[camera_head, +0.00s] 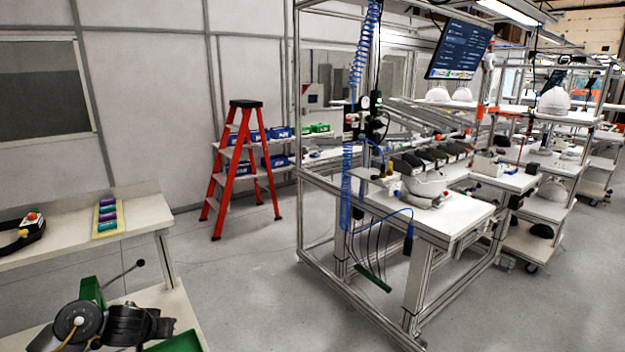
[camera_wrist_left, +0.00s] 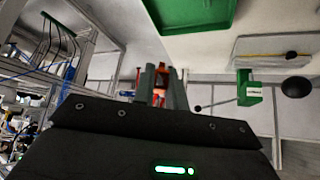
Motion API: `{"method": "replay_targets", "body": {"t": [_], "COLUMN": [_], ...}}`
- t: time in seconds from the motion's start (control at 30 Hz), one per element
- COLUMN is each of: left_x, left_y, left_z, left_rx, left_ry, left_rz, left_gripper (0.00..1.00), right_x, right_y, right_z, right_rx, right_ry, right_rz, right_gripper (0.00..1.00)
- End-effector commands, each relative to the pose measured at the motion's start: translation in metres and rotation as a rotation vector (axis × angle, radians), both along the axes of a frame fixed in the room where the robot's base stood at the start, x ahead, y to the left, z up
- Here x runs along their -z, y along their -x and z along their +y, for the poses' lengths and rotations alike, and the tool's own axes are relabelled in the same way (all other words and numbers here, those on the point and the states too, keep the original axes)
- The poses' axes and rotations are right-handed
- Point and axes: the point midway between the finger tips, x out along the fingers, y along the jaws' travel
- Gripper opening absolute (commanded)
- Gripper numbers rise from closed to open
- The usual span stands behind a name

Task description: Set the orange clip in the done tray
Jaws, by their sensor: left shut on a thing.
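In the left wrist view my left gripper (camera_wrist_left: 160,75) is shut, with a small orange piece, the orange clip (camera_wrist_left: 159,95), between its grey fingers. Much of the clip is hidden by the fingers. A green tray (camera_wrist_left: 190,14) lies on the pale bench at the top of that view, apart from the fingertips. In the head view the corner of a green tray (camera_head: 178,343) shows at the bottom edge, beside my dark left wrist. The clip cannot be made out there. No label is readable on this tray. My right gripper is in neither view.
A red stepladder (camera_head: 240,165) and framed workstation (camera_head: 440,225) stand beyond open floor.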

Motion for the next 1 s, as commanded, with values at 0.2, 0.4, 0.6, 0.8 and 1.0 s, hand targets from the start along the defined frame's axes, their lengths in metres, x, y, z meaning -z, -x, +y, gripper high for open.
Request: {"method": "replay_targets", "body": {"t": [0.2,0.4,0.6,0.8,1.0], "left_x": [-0.022,-0.065,-0.104,-0.117,-0.116], "left_y": [0.015,0.021,0.055,0.111,0.156], "left_z": [-0.033,-0.07,-0.121,-0.158,-0.174], "left_rx": [0.121,0.322,0.594,0.844,1.002], "left_ry": [-0.004,-0.006,-0.009,-0.007,-0.004], "left_rz": [-0.009,-0.008,-0.005,-0.001,0.001], "left_gripper": [0.0,0.0,0.0,0.0,0.0], "right_x": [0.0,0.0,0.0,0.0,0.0], "right_y": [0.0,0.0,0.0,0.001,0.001], "right_z": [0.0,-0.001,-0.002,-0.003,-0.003], "right_rx": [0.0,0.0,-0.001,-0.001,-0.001], "right_ry": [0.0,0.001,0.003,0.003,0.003], "right_rz": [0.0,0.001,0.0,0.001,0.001], "right_gripper": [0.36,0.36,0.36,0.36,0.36]}}
